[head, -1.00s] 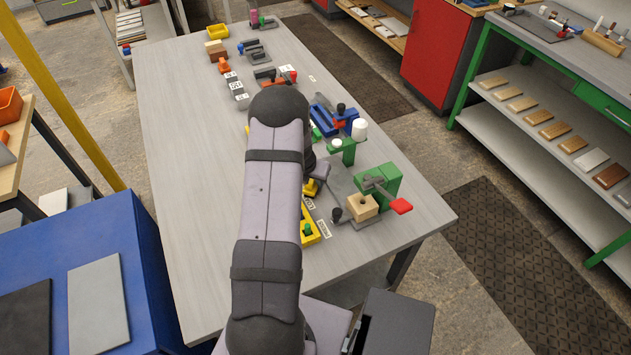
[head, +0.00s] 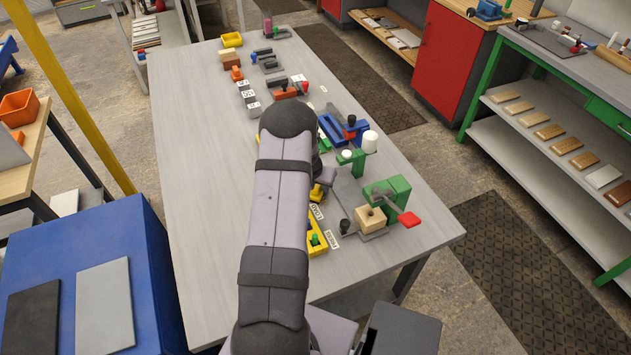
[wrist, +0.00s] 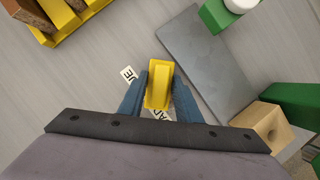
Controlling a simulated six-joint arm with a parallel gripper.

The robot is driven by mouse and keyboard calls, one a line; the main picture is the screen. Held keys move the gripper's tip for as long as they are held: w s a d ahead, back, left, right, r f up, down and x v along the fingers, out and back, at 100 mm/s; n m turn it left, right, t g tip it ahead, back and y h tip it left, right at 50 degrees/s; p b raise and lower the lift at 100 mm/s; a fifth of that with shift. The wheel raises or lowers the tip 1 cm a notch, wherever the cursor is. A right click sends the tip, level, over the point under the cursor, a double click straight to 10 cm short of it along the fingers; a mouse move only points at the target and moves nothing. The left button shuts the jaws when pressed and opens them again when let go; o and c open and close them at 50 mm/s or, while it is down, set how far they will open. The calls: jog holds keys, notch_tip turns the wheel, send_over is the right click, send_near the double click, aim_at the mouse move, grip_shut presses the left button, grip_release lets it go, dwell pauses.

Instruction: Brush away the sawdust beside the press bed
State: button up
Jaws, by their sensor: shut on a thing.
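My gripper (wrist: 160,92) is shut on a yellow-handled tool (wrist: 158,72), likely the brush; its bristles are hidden. In the head view the yellow tool (head: 317,193) shows just right of my arm, which covers most of the gripper. The flat grey press bed (wrist: 207,62) lies to the right of the tool in the wrist view, apart from it. In the head view the green press (head: 395,188) with a red-tipped lever stands at the bed's near right. A wooden block (head: 370,219) with a hole sits by the press. I cannot make out any sawdust.
A yellow tray (wrist: 47,38) with brown blocks is at upper left in the wrist view. White label cards (wrist: 128,74) lie by the gripper. The table's left side (head: 200,170) is clear.

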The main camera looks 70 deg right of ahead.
jog(key=s+a+b, duration=0.3)
jog(key=s+a, duration=0.1)
jog(key=shift+f, duration=0.15)
notch_tip(320, 180, up, 4)
jog(key=p, duration=0.3)
jog(key=shift+a, duration=0.15)
notch_tip(320, 180, up, 5)
jog(key=p, duration=0.5)
jog(key=shift+f, duration=0.1)
